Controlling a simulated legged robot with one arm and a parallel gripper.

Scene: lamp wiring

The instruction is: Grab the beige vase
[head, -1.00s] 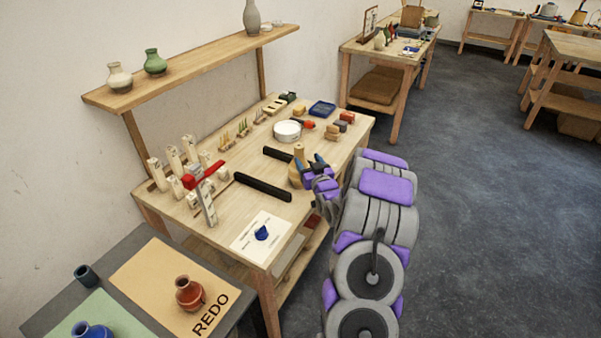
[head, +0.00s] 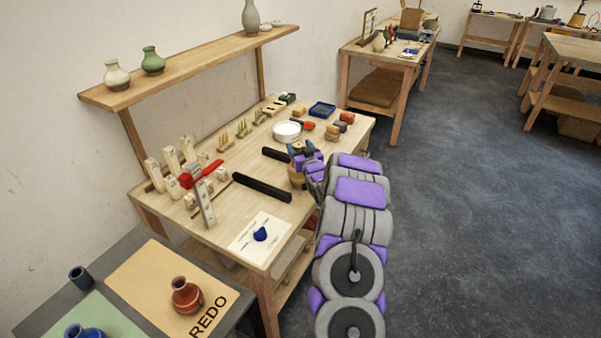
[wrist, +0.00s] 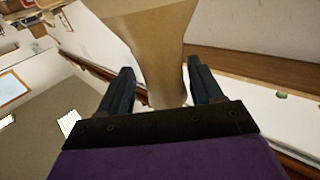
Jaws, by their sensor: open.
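The beige vase (head: 296,179) stands on the workbench near its right edge, beside two black bars. My gripper (head: 300,147) is at the vase's upper part in the head view and hides much of it. In the wrist view, my gripper (wrist: 160,75) is open, with one dark finger on each side of the narrower part of the beige vase (wrist: 152,35). A gap shows by the left finger; whether the right finger touches the vase I cannot tell.
Black bars (head: 262,187) lie on the workbench left of the vase. A white round dish (head: 287,131) sits behind. A shelf holds a cream vase (head: 116,75), a green vase (head: 152,61) and a grey vase (head: 251,18). A red-brown jug (head: 186,295) stands front left.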

